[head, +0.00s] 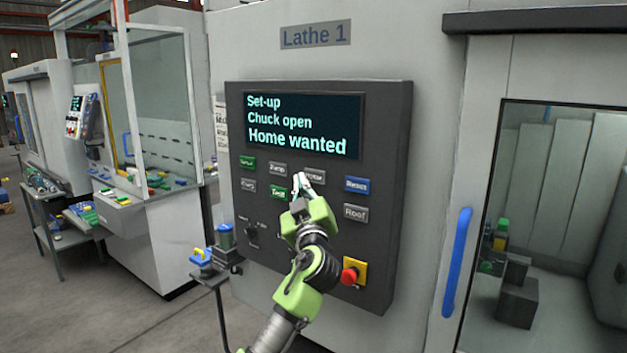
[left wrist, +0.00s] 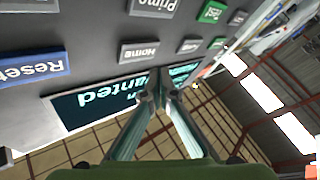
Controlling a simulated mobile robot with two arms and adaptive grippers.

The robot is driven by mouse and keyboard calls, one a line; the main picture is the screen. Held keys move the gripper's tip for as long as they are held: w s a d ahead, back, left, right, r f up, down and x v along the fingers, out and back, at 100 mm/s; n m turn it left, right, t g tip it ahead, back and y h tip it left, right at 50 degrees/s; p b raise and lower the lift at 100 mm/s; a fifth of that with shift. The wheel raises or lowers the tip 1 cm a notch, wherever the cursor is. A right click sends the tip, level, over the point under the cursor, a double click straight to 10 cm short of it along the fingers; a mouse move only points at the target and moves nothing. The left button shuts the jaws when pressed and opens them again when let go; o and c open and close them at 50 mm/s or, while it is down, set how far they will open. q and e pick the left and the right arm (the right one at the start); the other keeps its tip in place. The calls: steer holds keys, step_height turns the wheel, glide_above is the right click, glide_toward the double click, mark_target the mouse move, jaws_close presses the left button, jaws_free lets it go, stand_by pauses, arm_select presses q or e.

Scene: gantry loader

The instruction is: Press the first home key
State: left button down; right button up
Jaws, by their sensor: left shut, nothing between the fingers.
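The grey Home key (head: 316,174) sits in the top key row of the dark control panel on Lathe 1, under the screen (head: 304,125). The screen reads "Set-up, Chuck open, Home wanted". My left gripper (head: 301,181) is shut and empty, its tips just left of the Home key and partly covering it. In the left wrist view the panel appears upside down; the Home key (left wrist: 139,52) lies just beyond the shut fingertips (left wrist: 154,95), which overlap the screen. I cannot tell whether they touch the panel. My right gripper is not in view.
A blue door handle (head: 457,262) stands out at the right. Open floor lies at the lower left.

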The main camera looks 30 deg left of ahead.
mark_target(307, 172)
arm_select(q)
steer(key=shift+w+d+b, duration=0.15)
steer(key=shift+w+b, duration=0.2)
steer(key=shift+w, duration=0.6)
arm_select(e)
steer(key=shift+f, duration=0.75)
arm_select(q)
steer(key=shift+f, duration=0.1)
steer(key=shift+w+b, duration=0.2)
steer(key=shift+b, duration=0.4)
steer(key=shift+w, duration=0.2)
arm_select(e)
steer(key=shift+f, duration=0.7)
arm_select(q)
steer(key=shift+w+b, duration=0.35)
steer(key=shift+b, duration=0.3)
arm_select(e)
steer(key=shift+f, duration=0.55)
arm_select(q)
steer(key=shift+s, duration=0.8)
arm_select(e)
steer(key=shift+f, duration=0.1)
